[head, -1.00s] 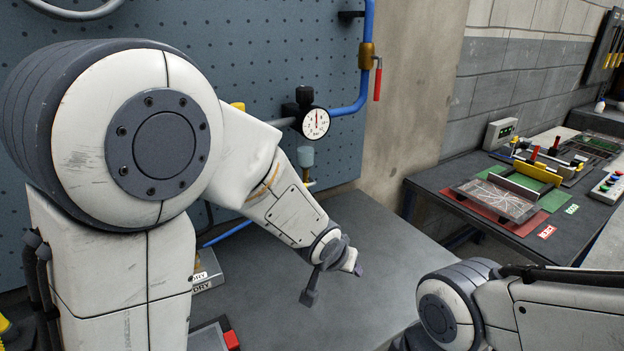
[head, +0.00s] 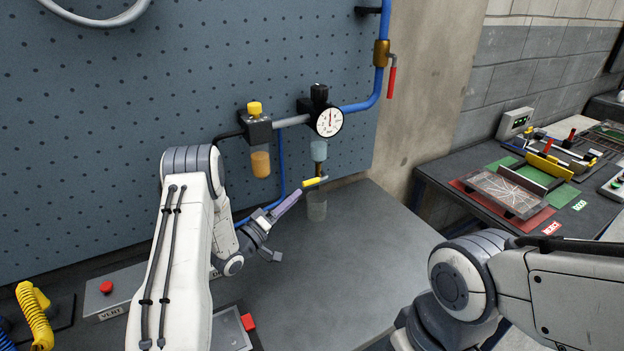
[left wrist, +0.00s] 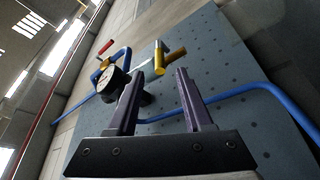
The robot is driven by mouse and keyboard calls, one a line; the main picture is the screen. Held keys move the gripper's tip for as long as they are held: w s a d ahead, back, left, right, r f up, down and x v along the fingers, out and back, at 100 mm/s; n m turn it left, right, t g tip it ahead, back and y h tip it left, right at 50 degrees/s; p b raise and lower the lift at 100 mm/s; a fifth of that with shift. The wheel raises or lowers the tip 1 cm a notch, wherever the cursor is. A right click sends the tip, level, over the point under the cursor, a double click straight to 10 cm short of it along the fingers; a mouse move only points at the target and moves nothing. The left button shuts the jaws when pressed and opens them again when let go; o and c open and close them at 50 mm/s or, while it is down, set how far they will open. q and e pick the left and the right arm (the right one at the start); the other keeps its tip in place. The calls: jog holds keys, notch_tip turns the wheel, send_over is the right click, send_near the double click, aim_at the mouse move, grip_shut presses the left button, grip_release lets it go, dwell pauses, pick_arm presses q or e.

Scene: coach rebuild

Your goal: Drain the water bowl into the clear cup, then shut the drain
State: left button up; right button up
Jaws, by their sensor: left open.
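The water bowl (head: 319,151) is pale blue and hangs under the gauge; I cannot tell its water level. Below it is the drain, with a yellow lever (head: 312,182) pointing left, nearly level. The clear cup (head: 317,210) stands upright on the bench below the drain; its contents are unclear. My left gripper (head: 290,224) is open and empty, left of the cup, its upper purple finger close to the lever's end. In the left wrist view, the yellow lever (left wrist: 158,58) shows beyond and between the open fingertips (left wrist: 160,74). My right gripper is out of view.
The gauge (head: 329,122), an amber bowl (head: 260,163) under a yellow knob, and blue pipe (head: 363,105) are on the pegboard. A red-handled valve (head: 391,80) is at upper right. The bench front (head: 330,290) is clear. A side table (head: 450,180) holds fixtures.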

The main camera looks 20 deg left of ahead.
aim_at(312, 181)
pick_arm(q)
jog(key=p+x, duration=0.2)
jog(key=x, duration=0.5)
jog(key=shift+w+d+r, duration=0.15)
jog(key=shift+w+r, duration=0.05)
jog(key=shift+w, duration=0.05)
jog(key=shift+w+d+p, duration=0.3)
jog(key=shift+w+p, duration=0.1)
jog(key=shift+w, duration=0.2)
grip_shut()
jog(key=shift+a, duration=0.1)
dwell(0.4)
jog(key=shift+a, duration=0.1)
jog(key=shift+r, duration=0.15)
